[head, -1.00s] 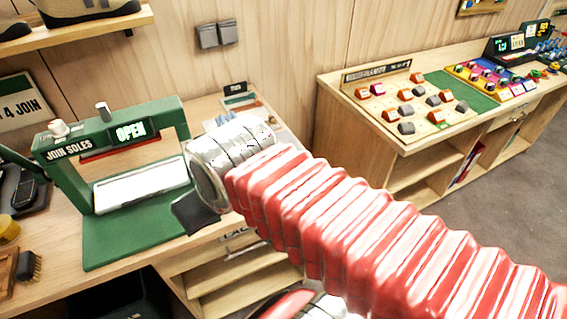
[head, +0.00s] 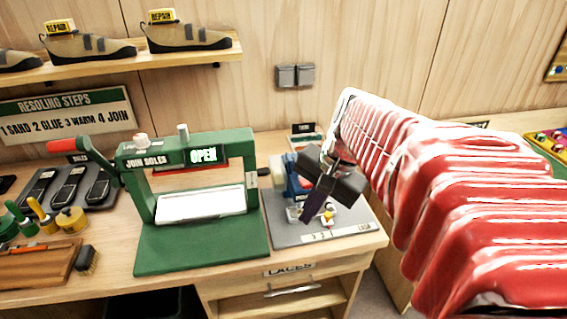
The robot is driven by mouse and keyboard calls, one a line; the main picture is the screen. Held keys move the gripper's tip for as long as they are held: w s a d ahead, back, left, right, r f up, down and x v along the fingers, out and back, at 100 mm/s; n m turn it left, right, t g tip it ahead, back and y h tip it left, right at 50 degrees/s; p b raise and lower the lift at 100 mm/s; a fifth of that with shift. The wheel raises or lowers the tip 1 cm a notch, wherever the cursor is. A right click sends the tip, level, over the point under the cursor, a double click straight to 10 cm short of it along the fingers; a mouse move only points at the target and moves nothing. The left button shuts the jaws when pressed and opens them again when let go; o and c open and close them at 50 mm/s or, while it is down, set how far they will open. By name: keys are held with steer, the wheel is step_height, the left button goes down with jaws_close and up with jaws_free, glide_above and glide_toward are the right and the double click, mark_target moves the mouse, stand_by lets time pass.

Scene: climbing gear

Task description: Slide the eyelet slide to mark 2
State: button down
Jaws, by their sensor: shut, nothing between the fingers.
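The eyelet station is a grey board (head: 358,224) at the right end of the bench, with a blue device (head: 290,178) at its back left. A small part with a yellow and red knob (head: 327,217) stands on the board and may be the eyelet slide. A pale strip with small marks (head: 318,237) runs along the front; I cannot read which mark the part stands at. My gripper (head: 308,216) is shut and empty, pointing down over the board beside the knob. It hides part of the device. Whether it touches anything I cannot tell.
A green sole press (head: 200,255) reading OPEN stands left of the board, its red-handled lever (head: 78,152) raised. Soles (head: 70,184), tools and a brush (head: 87,260) lie further left. A shoe shelf (head: 120,66) hangs above. My red-sleeved arm covers the right side.

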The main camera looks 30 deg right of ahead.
steer(key=s+d+f+m+t+y, duration=0.1)
steer(key=d+f+m+y, duration=0.1)
steer(key=d+m, duration=0.5)
steer(key=s+d+f+m+t+y, duration=0.1)
steer(key=d+m, duration=0.6)
steer(key=d, duration=0.8)
steer(key=shift+s+d+f+t+y, duration=0.2)
steer(key=shift+s+f+t+y, duration=0.2)
steer(key=shift+s+t, duration=0.1)
steer(key=shift+a, duration=0.1)
glide_toward(329, 220)
steer(key=f, duration=0.2)
steer(key=d+f, duration=0.1)
steer(key=shift+s, duration=0.25)
steer(key=shift+w+a+f, duration=0.15)
steer(key=shift+w+a, duration=0.65)
steer(key=shift+a, duration=0.1)
steer(key=shift+w+a+f, duration=0.15)
steer(key=shift+w+a, duration=0.4)
